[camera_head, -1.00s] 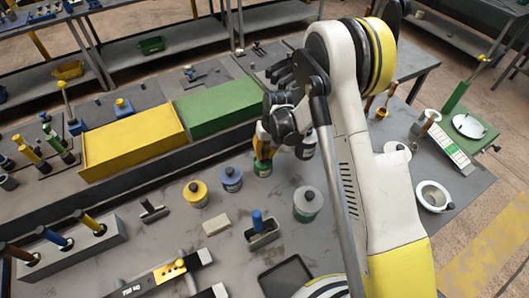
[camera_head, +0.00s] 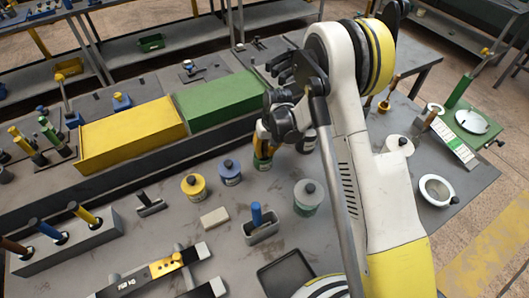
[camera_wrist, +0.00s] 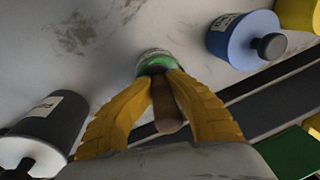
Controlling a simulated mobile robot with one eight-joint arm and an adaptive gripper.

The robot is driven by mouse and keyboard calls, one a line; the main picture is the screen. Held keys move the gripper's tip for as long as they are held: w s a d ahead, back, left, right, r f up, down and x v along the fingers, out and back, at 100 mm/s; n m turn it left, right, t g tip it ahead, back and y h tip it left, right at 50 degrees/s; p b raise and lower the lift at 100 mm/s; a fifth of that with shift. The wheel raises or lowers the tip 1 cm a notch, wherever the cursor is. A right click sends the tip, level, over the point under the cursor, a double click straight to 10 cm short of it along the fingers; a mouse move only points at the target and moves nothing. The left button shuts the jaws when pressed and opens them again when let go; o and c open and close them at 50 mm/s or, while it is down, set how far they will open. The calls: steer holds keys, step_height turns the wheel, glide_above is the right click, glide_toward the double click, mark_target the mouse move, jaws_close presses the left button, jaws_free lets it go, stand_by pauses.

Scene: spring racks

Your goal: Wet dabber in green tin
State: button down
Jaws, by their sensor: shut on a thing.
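My gripper (camera_head: 263,140) is over the bench, with its yellow fingers closed on a brown wooden handle (camera_wrist: 167,108) in the wrist view. I take this handle to be the dabber's; its lower end is hidden. The green tin (camera_wrist: 155,62) is right below the fingertips, around the handle's lower end. In the head view the green tin (camera_head: 262,163) shows just under the gripper, partly covered by the fingers. I cannot tell how deep the dabber sits in it.
A blue tin (camera_head: 229,172) and yellow tin (camera_head: 193,187) stand left of the gripper. A dark tin (camera_wrist: 50,120) stands close on its other side. Yellow (camera_head: 130,135) and green (camera_head: 218,107) boxes stand behind.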

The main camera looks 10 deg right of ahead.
mark_target(264, 143)
stand_by(0.4)
steer(key=shift+r+p, duration=1.1)
steer(key=shift+r, duration=1.5)
steer(key=shift+r+p, duration=0.75)
steer(key=shift+r, duration=1.25)
